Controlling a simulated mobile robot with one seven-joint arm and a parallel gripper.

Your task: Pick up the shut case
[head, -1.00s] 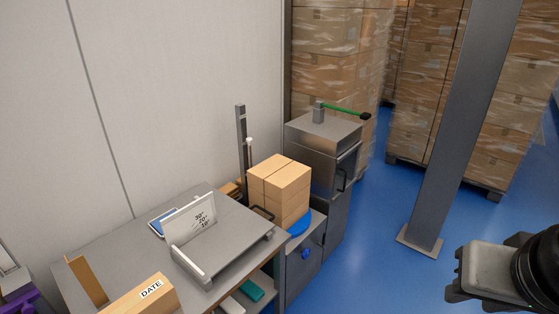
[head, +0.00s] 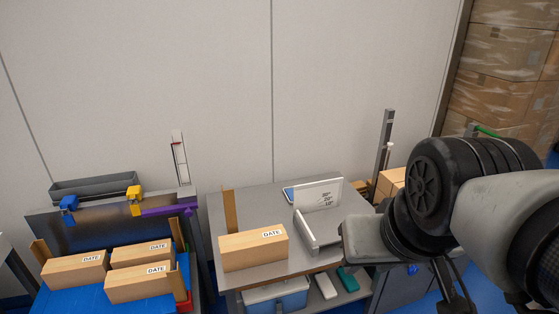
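A closed tan box marked DATE (head: 252,250) lies on the grey table, in front of a thin upright tan board (head: 229,210). More closed DATE boxes (head: 141,254) lie on a blue surface at the left. Which of these, if any, is the case I cannot tell. My arm reaches in from the right. Its grey end, which looks like my gripper (head: 364,245), is above the table's right edge, apart from the boxes. Its fingers cannot be made out, and nothing is seen held.
A white angled sign (head: 320,196) stands on the grey table (head: 240,201). A blue-and-white tub (head: 276,297) and a teal item (head: 347,279) are on the shelf below. A grey post (head: 384,140) stands behind. Stacked cartons (head: 500,60) are at the far right.

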